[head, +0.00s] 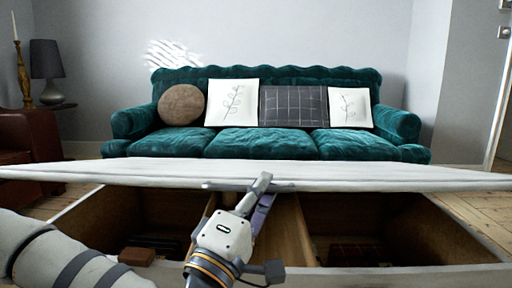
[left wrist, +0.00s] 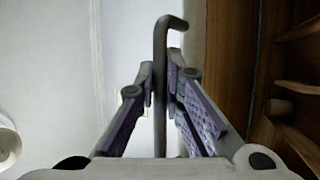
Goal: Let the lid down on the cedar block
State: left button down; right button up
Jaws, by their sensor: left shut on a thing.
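The lid (head: 400,177) is a wide pale panel, raised above an open chest with a pale front rim (head: 390,276). The cedar block (head: 137,256) is a small reddish-brown block at the front left rim, well below the lid and apart from it. My left gripper (head: 262,191) is at the middle of the lid's front edge, shut on the lid's grey bar handle (head: 222,186). In the left wrist view the bent handle (left wrist: 160,90) runs between the fingers, with the pale lid (left wrist: 50,65) at left. My right gripper is out of view.
Wooden dividers (head: 283,232) split the chest inside; dark items (head: 352,252) lie low in its right compartment. A green sofa (head: 265,142) with several cushions stands behind. A dark lamp (head: 47,62) and a brown leather seat (head: 28,132) are at the left.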

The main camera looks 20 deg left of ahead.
pick_arm(q)
jog(key=shift+m+t+h, duration=0.4)
jog(key=shift+m+t, duration=0.1)
jog(key=shift+t, duration=0.2)
jog(key=s+f, duration=0.1)
jog(key=f, duration=0.4)
jog(key=f+b, duration=0.1)
jog(key=f, duration=0.4)
jog(key=s+f+b, duration=0.1)
jog(key=f, duration=0.5)
jog(key=shift+s+d, duration=0.25)
jog(key=shift+s, duration=0.1)
jog(key=c, duration=1.7)
grip_release()
jog(key=shift+w, duration=0.1)
jog(key=v, duration=1.2)
jog(key=shift+d, duration=0.1)
